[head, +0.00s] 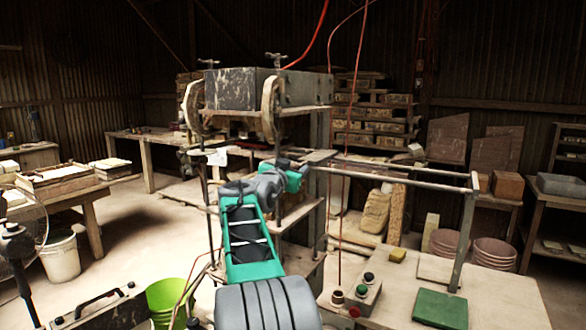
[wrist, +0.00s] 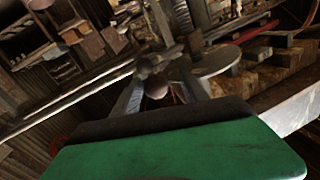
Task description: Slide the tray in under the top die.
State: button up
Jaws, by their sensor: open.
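The press stands in the middle of the head view, with a heavy grey block as its top die (head: 235,88). Below it, a flat dark plate that looks like the tray (head: 320,157) lies at the press end of two rails. My gripper (head: 303,172) is near this plate, below the top die's right side; my arm hides much of the space under the die. In the wrist view my gripper (wrist: 160,98) is open, its two fingers apart. A small rounded knob (wrist: 156,90) shows between the fingers; I cannot tell whether they touch it.
The rails (head: 400,172) run right from the press to an upright post (head: 464,235). A worktable (head: 490,300) below them holds a green pad (head: 440,309) and a button box (head: 362,294). A lime bucket (head: 168,298) stands at lower left. Open floor lies left of the press.

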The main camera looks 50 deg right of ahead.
jog(key=b+v, duration=0.2)
jog(key=v, duration=0.6)
jog(key=shift+d, duration=0.1)
